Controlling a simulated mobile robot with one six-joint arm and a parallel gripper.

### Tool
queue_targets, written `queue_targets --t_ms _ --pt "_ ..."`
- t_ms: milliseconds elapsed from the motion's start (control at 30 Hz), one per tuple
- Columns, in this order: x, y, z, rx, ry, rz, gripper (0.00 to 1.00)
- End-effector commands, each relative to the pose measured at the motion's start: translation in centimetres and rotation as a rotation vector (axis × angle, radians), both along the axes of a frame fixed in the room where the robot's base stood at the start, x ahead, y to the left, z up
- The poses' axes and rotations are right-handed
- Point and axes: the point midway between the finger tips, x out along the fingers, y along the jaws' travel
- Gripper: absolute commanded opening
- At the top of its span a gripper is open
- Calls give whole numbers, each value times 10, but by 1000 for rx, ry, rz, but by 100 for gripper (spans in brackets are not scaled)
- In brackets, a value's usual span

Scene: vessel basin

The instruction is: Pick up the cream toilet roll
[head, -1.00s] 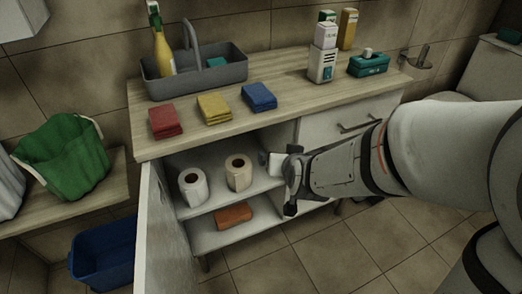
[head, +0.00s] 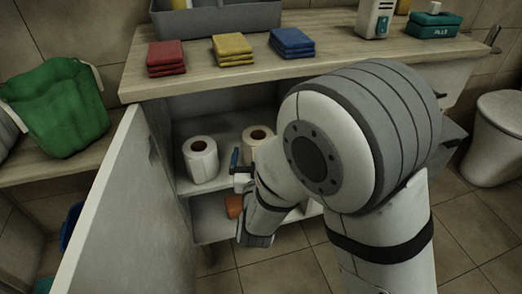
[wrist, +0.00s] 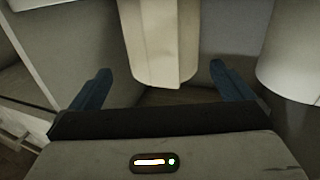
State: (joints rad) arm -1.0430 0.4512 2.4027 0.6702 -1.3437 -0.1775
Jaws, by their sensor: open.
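The cream toilet roll (head: 256,136) stands upright on the upper shelf inside the open cabinet; my arm hides its lower right part in the head view. In the wrist view the cream roll (wrist: 160,45) shows between the two blue fingers, with gaps on both sides. My gripper (wrist: 160,82) is open and empty. In the head view my gripper (head: 240,168) is in front of the shelf, at the near side of the cream roll, partly hidden by my arm. I cannot tell whether the fingertips reach past its near face.
A white toilet roll (head: 201,160) stands close beside the cream one, also at right in the wrist view (wrist: 290,50). An orange block (head: 234,206) lies on the lower shelf. The open cabinet door (head: 125,200) bounds the left. Folded cloths (head: 229,49) lie on the countertop above.

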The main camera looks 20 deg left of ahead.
Motion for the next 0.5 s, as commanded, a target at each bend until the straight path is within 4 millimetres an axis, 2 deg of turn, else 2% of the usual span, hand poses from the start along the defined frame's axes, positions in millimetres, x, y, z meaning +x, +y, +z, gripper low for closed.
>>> queue_targets --t_ms 233,500 --pt "33 18 -3 2 0 -4 100" --pt "42 21 -1 0 1 -1 100"
